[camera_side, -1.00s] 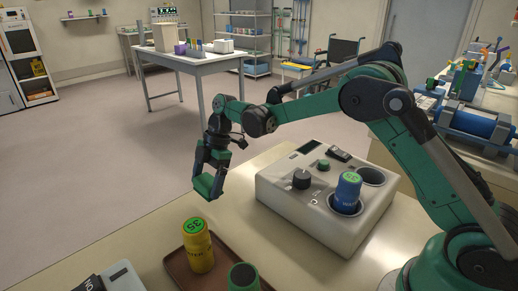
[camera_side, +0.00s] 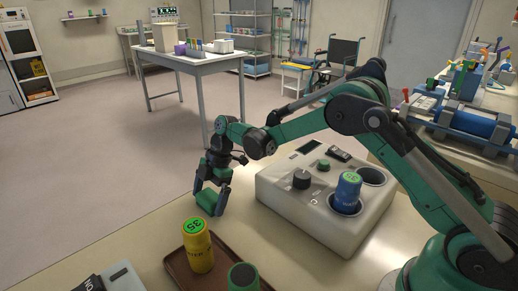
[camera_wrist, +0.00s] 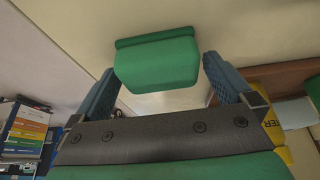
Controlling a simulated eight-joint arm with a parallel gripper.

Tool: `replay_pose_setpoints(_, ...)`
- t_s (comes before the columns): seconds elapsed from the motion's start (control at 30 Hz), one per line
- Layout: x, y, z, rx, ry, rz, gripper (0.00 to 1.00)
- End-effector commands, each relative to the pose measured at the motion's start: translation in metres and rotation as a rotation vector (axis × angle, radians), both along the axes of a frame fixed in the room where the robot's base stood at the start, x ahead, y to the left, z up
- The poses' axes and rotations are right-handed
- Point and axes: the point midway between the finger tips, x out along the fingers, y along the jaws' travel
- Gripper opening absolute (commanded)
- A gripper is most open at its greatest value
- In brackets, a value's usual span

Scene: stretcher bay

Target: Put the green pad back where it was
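The green pad (camera_side: 210,203) is a small block between the fingers of my gripper (camera_side: 212,190), low over the near table. In the wrist view the pad (camera_wrist: 158,62) sits between the two blue-grey fingertips of my gripper (camera_wrist: 160,75), with a darker green strip along its far edge. My gripper is shut on it, and the pad moves along with it. I cannot tell whether the pad's underside touches the table.
A white console (camera_side: 318,218) with knobs and a blue can (camera_side: 347,192) stands right of my gripper. A brown tray (camera_side: 181,274) with a yellow can (camera_side: 198,247) and a green-topped can (camera_side: 243,276) is in front. Bare table (camera_side: 255,230) lies between.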

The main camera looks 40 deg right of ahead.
Motion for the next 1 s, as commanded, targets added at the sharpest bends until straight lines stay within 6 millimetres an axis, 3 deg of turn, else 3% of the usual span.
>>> replay_pose_setpoints(0.17,0.000,-0.003,0.010,0.000,0.000,-0.001,1.00)
replay_pose_setpoints(0.6,0.000,-0.038,0.094,0.000,0.001,-0.002,1.00)
replay_pose_setpoints(0.8,-0.001,-0.046,0.113,-0.003,0.002,-0.011,1.00)
replay_pose_setpoints(1.0,-0.020,-0.047,0.137,-0.053,0.003,-0.225,1.00)
